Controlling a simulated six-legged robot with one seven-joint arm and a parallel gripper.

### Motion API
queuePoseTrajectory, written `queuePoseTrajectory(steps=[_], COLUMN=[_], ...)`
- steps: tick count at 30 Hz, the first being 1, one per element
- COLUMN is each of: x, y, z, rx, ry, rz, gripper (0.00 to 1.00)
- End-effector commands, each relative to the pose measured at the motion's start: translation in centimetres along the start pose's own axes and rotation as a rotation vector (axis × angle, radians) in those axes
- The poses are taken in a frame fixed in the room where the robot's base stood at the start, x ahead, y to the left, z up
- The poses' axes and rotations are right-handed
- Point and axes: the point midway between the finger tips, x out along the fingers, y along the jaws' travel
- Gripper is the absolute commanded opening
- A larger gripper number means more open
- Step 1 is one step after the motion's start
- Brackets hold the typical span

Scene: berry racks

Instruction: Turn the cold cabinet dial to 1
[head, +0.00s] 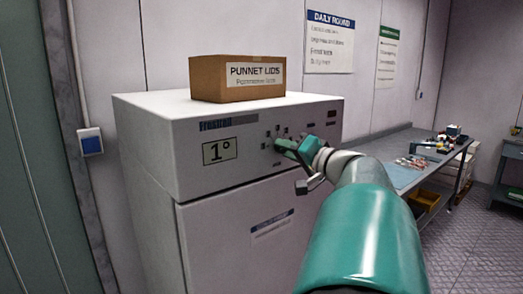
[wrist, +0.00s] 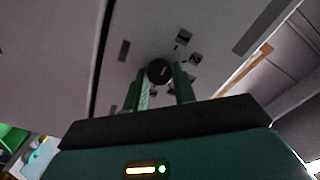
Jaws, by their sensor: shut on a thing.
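The white cold cabinet (head: 150,150) stands against the wall, and its display (head: 220,151) reads 1°. My gripper (head: 281,145) is at the upper front panel, right of the display. In the wrist view the black round dial (wrist: 159,71) sits between the tips of my two green fingers, which are shut on it. A light line shows on the dial's face. Small dark marks (wrist: 184,37) lie around the dial. In the head view my gripper hides the dial.
A cardboard box labelled punnet lids (head: 235,80) stands on top of the cabinet. A grey workbench (head: 400,146) with small items runs along the wall at right. A blue and white wall box (head: 90,141) is at left.

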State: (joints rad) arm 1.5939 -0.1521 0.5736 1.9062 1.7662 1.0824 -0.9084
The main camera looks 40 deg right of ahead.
Motion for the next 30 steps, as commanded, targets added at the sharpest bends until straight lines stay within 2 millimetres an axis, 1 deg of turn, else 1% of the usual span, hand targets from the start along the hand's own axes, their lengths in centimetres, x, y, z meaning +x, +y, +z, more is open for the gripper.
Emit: queuePoseTrajectory(steps=[12, 24, 25, 28, 30], x=[0.16, 0.10, 0.10, 0.09, 0.08], y=[-0.12, -0.06, -0.06, -0.06, -0.05], z=[0.11, 0.04, 0.04, 0.04, 0.03], rx=[0.155, 0.177, 0.177, 0.177, 0.176], ry=[-0.002, -0.001, -0.001, -0.001, -0.001], rz=[-0.003, -0.001, -0.001, -0.001, -0.001], gripper=[0.04, 0.04, 0.28, 0.48, 0.48])
